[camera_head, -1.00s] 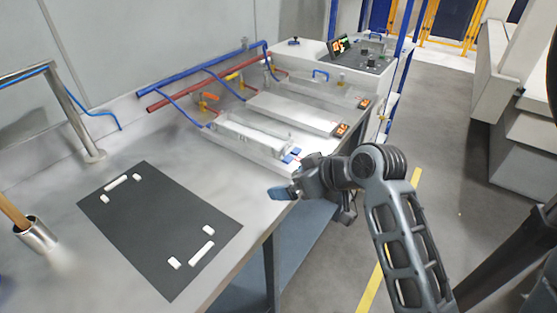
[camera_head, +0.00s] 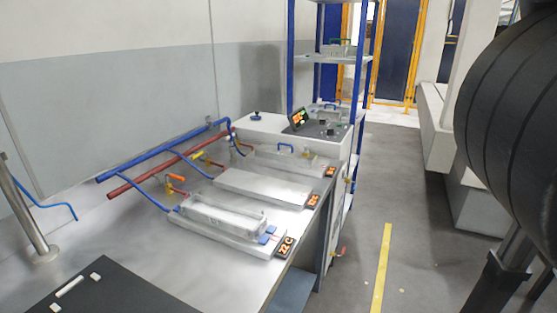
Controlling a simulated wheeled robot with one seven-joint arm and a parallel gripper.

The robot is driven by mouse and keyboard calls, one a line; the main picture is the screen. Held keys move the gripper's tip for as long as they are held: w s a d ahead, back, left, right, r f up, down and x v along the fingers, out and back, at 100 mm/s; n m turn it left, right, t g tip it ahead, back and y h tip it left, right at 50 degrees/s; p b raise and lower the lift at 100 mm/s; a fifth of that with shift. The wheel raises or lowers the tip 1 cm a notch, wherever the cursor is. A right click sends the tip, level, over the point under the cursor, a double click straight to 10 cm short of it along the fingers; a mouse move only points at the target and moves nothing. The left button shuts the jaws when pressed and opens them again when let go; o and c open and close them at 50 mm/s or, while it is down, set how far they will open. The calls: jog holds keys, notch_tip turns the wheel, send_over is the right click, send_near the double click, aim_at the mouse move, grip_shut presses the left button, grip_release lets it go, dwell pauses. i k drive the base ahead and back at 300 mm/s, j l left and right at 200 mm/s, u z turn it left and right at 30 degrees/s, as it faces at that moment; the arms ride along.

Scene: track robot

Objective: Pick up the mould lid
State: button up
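Three mould stations sit in a row on the bench. The nearest (camera_head: 222,222) holds a pale, open-looking block with blue parts at its front end. The middle station (camera_head: 262,187) has a flat, bare pale top. On the farthest station (camera_head: 300,160) is a pale piece with a blue arched handle (camera_head: 286,148), which looks like a mould lid. My gripper is out of view; only a dark part of my arm shows at right.
A control box with a lit display (camera_head: 297,119) stands behind the stations. Blue and red pipes (camera_head: 150,180) run along the wall. A black mat (camera_head: 110,290) lies at the near left. Open floor with a yellow line (camera_head: 383,265) lies right of the bench.

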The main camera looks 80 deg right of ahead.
aim_at(291, 155)
jog(key=i+z, duration=0.2)
jog(key=z, duration=0.2)
jog(key=i+z, duration=0.15)
jog(key=z, duration=1.35)
